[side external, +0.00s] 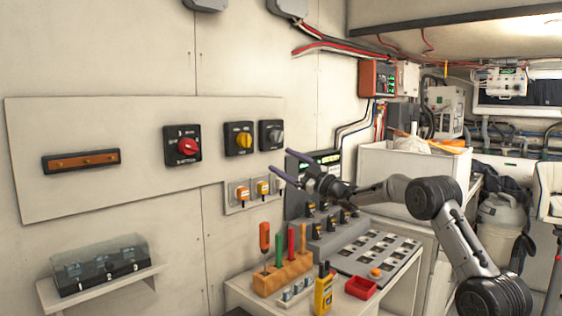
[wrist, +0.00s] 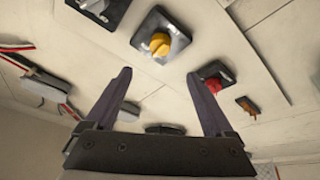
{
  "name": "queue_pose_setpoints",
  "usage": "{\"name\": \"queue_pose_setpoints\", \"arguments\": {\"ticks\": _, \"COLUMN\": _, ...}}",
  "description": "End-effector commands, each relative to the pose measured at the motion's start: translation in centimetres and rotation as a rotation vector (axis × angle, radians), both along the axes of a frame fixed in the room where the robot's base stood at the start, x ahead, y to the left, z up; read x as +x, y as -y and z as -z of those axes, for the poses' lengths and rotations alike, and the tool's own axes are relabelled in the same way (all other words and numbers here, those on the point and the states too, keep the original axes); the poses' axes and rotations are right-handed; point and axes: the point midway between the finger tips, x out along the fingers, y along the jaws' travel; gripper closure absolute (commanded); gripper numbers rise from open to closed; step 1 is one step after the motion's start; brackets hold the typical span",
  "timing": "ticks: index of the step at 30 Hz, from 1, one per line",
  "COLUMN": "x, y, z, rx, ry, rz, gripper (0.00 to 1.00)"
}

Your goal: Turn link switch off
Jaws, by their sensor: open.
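Three rotary switches sit on the pale wall panel: one with a red knob (side external: 188,147), one with a yellow knob (side external: 243,140) and one with a grey knob (side external: 276,136). Their labels are too small to read, so I cannot tell which is the link switch. My gripper (side external: 281,163) is open and empty, its dark fingers pointing at the wall just below the grey-knob switch. In the wrist view the yellow knob (wrist: 160,44) is just above the gap between the fingertips (wrist: 158,75), apart from them. The grey knob (wrist: 97,7) is upper left, the red knob (wrist: 211,86) right.
Two small orange-yellow switches (side external: 262,188) sit below the panel. Upright screwdrivers (side external: 278,249), a yellow device (side external: 323,292) and a red tray (side external: 361,288) occupy the bench below. A brown bar (side external: 81,161) is on the panel's left. A white bin (side external: 400,172) stands behind my arm.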

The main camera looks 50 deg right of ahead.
Motion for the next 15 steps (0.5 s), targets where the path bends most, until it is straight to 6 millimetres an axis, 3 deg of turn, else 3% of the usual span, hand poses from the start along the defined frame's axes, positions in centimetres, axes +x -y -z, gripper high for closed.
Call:
{"name": "queue_pose_setpoints", "arguments": {"ticks": 2, "x": 0.1, "y": 0.7, "z": 0.1, "rx": 0.078, "ry": -0.01, "rz": 0.005, "gripper": 0.12}}
{"name": "queue_pose_setpoints", "arguments": {"ticks": 6, "x": 0.1, "y": 2.7, "z": 0.2, "rx": 0.429, "ry": -0.01, "rz": 0.033, "gripper": 0.12}}
{"name": "queue_pose_setpoints", "arguments": {"ticks": 11, "x": 0.2, "y": 1.0, "z": 0.4, "rx": 0.855, "ry": 0.008, "rz": 0.009, "gripper": 0.12}}
{"name": "queue_pose_setpoints", "arguments": {"ticks": 15, "x": 0.2, "y": -2.4, "z": 0.6, "rx": 1.086, "ry": 0.012, "rz": -0.03, "gripper": 0.12}}
